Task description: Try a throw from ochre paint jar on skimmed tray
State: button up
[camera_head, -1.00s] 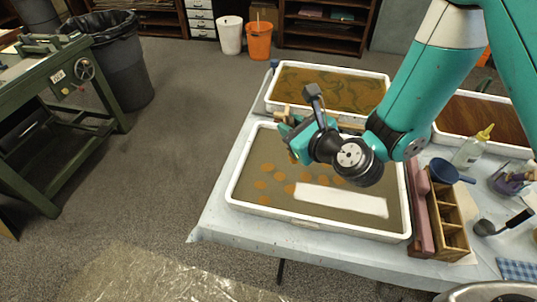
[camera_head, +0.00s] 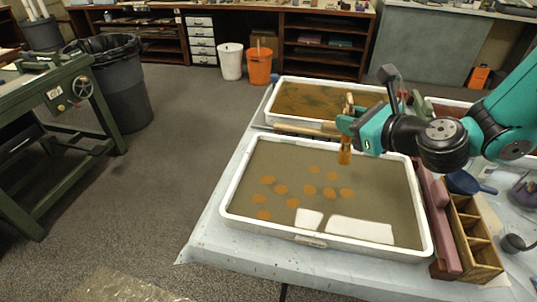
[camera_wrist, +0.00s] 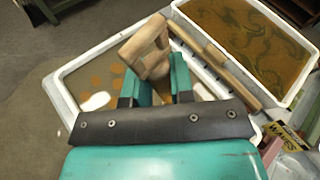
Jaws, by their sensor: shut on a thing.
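The near white tray (camera_head: 229,190) holds grey-brown liquid with several round ochre spots (camera_head: 310,190) grouped left of centre and two white patches near its front edge. My gripper (camera_head: 350,125) is above the tray's back edge, shut on a wooden tool with an ochre lower end (camera_head: 345,155). The tool hangs roughly upright over the tray's back part, apart from the liquid. In the wrist view the tool's wooden upper part (camera_wrist: 145,45) shows between my fingers (camera_wrist: 157,88). I cannot make out the ochre paint jar in these frames.
A second white tray (camera_head: 290,78) with swirled brown-green liquid lies behind, with a wooden bar (camera_head: 300,128) between the trays. A wooden compartment box (camera_head: 470,235), a pink-brown block (camera_head: 440,225) and a blue bowl (camera_head: 462,182) stand right of the near tray.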

jog(key=w+d, duration=0.3)
jog(key=d, duration=0.7)
jog(key=shift+d, duration=0.1)
notch_tip(320, 180, down, 5)
jog(key=b, duration=0.3)
notch_tip(320, 180, up, 5)
jog(key=p, duration=0.4)
jog(key=shift+p, duration=0.35)
dwell(0.3)
